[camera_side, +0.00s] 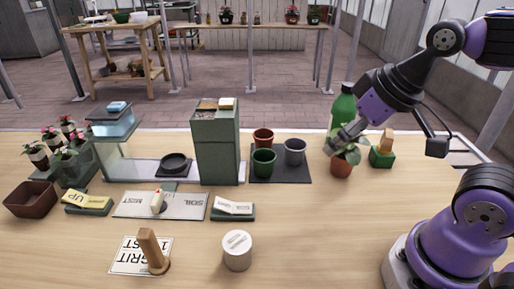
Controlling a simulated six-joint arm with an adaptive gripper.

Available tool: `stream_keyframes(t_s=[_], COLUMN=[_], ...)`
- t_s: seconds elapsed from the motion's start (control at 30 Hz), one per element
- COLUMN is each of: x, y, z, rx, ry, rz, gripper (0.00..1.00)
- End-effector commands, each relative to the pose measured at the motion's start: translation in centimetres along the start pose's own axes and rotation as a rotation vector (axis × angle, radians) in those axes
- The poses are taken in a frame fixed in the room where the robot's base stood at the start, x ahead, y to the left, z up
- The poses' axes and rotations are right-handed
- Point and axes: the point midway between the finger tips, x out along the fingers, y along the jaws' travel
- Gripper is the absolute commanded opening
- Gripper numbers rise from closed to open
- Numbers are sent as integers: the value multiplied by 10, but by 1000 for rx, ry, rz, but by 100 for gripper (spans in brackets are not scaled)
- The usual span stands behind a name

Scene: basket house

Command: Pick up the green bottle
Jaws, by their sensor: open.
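The green bottle (344,106) stands upright at the back right of the table. A potted plant (341,165) in a terracotta pot stands in front of it and its leaves cover part of the view there. My gripper (335,146) is open at the bottle's lower front, above the plant. Its fingers overlap the bottle and leaves in this view, so I cannot tell whether they touch either one.
A green block with a wooden piece (382,156) is right of the plant. Small pots stand on a dark mat (292,178) to the left, beside a tall green box (216,150). A white round container (237,251) is in front. The front right-centre table is clear.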

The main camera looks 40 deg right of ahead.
Motion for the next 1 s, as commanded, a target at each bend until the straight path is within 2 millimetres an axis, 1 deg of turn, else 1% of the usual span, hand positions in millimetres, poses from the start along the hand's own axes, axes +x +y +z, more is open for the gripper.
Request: stream_keyframes(t_s=[0.07,0.13,0.17,0.2,0.23,0.27,0.3,0.37,0.4,0.47,0.5,0.6,0.7,0.8,0.87,1.0], x=[-4,-10,-12,-15,-18,-19,-21,-23,-24,-25,-26,-27,-28,-26,-23,-8], y=[3,9,14,23,33,44,62,92,114,147,168,209,234,242,243,242], z=[-14,-37,-49,-66,-79,-91,-106,-122,-129,-134,-134,-127,-119,-116,-116,-114], rx=[17,36,46,59,69,77,85,95,99,102,103,102,98,95,94,94], ry=[-3,-8,-11,-14,-18,-21,-26,-36,-42,-54,-61,-81,-94,-99,-98,-99], rz=[-5,-16,-21,-27,-31,-33,-34,-29,-22,-9,0,24,41,45,42,41], gripper=[77,77,77,77,77,77,77,77,77,77,77,77,77,77,77,77])
